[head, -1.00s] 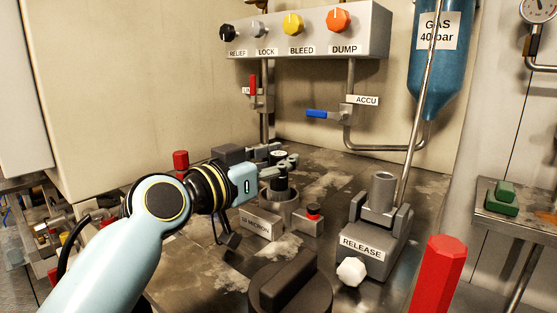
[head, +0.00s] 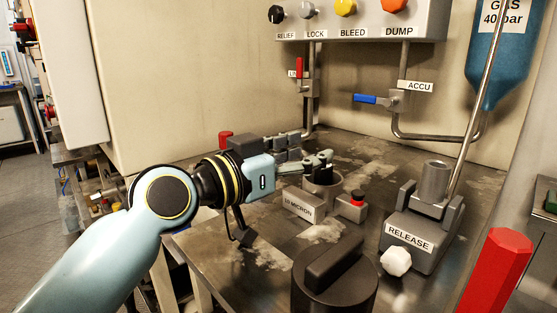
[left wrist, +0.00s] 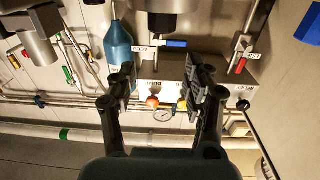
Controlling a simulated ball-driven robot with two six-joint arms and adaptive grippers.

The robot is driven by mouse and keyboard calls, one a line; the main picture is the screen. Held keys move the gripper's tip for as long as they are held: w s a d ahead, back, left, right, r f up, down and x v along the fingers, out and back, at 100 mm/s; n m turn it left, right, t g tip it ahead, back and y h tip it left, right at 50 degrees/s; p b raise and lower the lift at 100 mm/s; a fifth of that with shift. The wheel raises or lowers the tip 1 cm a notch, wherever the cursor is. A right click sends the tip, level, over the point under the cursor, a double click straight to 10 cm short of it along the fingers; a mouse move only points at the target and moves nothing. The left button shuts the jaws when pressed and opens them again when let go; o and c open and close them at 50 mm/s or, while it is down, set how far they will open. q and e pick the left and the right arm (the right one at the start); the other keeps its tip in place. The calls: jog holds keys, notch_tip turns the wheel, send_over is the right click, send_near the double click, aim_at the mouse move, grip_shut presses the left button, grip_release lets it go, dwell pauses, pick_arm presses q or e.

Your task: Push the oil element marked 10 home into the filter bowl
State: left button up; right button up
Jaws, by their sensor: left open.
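The grey filter bowl (head: 321,195) stands on the bench behind a block labelled 10 MICRON (head: 298,205). A dark element (head: 323,174) sits in it with its upper part above the rim. Its marking is not readable and its top is partly hidden by my fingers. My left gripper (head: 324,160) is over the bowl, its fingers apart, at the element's upper end. In the left wrist view my left gripper (left wrist: 160,85) is open with nothing between the fingertips. There the dark element (left wrist: 162,27) appears upside down, beyond the fingers. My right gripper is not seen.
A small block with a red button (head: 352,205) stands right of the bowl. A RELEASE unit (head: 425,220) is further right, and a big dark knob (head: 334,275) is in front. A valve panel (head: 360,22) and blue gas bottle (head: 497,50) are behind.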

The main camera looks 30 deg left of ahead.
pick_arm(q)
jog(key=v, duration=0.7)
jog(key=shift+f, duration=0.2)
jog(key=shift+d+r, duration=0.1)
jog(key=shift+r, duration=0.05)
